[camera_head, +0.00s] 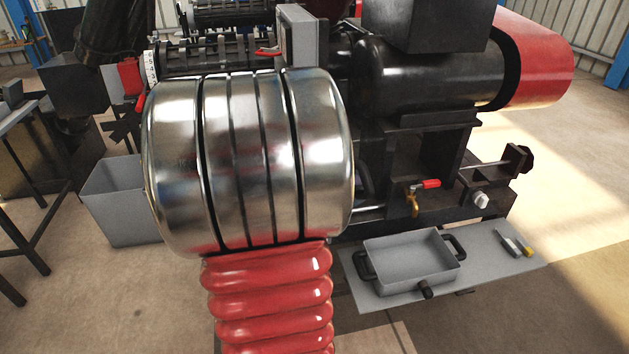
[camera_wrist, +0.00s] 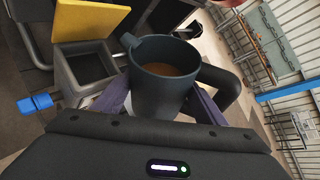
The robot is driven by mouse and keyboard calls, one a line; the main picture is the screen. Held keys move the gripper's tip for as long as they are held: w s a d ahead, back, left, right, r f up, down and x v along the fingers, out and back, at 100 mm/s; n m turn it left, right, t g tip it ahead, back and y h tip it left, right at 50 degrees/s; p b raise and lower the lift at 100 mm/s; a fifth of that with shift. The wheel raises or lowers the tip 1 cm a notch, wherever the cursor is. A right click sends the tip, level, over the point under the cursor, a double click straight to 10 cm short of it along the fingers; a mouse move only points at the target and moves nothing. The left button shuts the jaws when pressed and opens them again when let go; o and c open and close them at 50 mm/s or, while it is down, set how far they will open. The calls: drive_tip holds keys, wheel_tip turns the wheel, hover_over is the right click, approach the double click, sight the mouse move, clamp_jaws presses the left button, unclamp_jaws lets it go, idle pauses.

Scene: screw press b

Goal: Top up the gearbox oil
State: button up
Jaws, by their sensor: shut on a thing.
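In the wrist view, my gripper (camera_wrist: 161,104) is shut on a dark grey jug (camera_wrist: 158,92), with a finger on each side of it. The jug has a spout at the upper left and a thick handle at the right. Brown liquid (camera_wrist: 170,70) shows inside it. A grey square-mouthed box (camera_wrist: 62,72) with a raised yellow lid (camera_wrist: 88,22) is to the jug's left, apart from it. I cannot tell whether this is the gearbox filler. In the head view my gripper and the jug are hidden.
In the head view, a grey tray (camera_head: 408,262) with black handles rests on a plate below a red-handled tap (camera_head: 424,186). A grey bin (camera_head: 118,200) stands at left. A black machine with a red cover (camera_head: 540,62) fills the back. Floor at right is clear.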

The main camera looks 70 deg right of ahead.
drive_tip(key=shift+w+d+r+g+p, duration=0.2)
drive_tip(key=shift+w+r+g+p, duration=0.15)
drive_tip(key=shift+p, duration=0.25)
idle(0.5)
drive_tip(key=shift+w+d+f+n+g+y+p, duration=0.2)
drive_tip(key=shift+n+g+y+p, duration=0.15)
drive_tip(key=shift+n+p, duration=0.25)
idle(1.4)
drive_tip(key=shift+r+n+g+y+p, duration=0.25)
drive_tip(key=shift+r+n+g+p, duration=0.25)
drive_tip(key=shift+r+n+p, duration=0.15)
idle(2.1)
drive_tip(key=shift+w+f+n+p, duration=0.15)
drive_tip(key=shift+n+p, duration=0.1)
drive_tip(key=shift+p, duration=0.4)
idle(1.5)
